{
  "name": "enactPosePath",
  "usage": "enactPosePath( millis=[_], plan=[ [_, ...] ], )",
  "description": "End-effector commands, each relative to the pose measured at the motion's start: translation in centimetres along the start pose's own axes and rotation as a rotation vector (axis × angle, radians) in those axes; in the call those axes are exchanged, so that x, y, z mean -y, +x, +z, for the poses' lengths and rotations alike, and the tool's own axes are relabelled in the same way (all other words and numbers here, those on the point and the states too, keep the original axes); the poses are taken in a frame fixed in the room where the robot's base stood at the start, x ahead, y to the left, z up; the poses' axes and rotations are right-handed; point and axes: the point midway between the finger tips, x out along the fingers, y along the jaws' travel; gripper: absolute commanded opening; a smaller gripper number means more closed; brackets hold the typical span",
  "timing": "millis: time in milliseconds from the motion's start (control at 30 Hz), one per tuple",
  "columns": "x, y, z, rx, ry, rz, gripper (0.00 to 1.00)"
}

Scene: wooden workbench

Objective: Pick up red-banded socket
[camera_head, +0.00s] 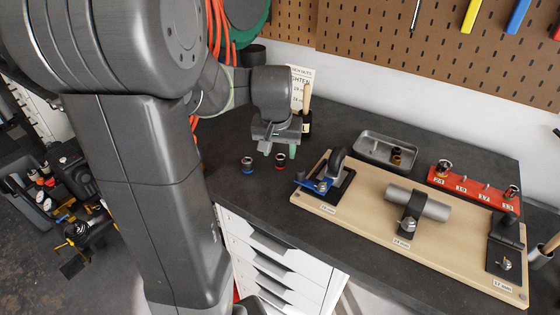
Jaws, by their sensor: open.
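The red-banded socket (280,161) is a small dark cylinder with a red band, standing upright on the dark benchtop. A similar blue-banded socket (247,165) stands to its left. My gripper (278,149) is above and behind the two sockets in the picture, pointing down, with its fingers apart and nothing seen between them. The fingertips look close to the red-banded socket, but I cannot tell the exact gap.
A wooden board (370,216) with clamps and a metal cylinder (417,203) lies to the right. Behind it are a metal tray (369,150) and a red socket rack (462,190). A dark bottle with a brush (306,122) stands near my gripper. The bench front-left is clear.

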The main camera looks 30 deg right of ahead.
Motion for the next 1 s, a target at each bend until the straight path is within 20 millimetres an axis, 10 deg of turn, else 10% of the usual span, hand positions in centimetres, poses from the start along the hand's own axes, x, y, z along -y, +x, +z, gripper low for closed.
enactPosePath(
  millis=[600, 867, 1000],
  plan=[
    [-0.1, 4.4, -0.4, 0.0, 0.0, 0.0, 0.51],
    [-0.1, 4.4, -0.4, 0.0, 0.0, 0.0, 0.04],
    [-0.1, 4.4, -0.4, 0.0, 0.0, 0.0, 0.01]
  ],
)
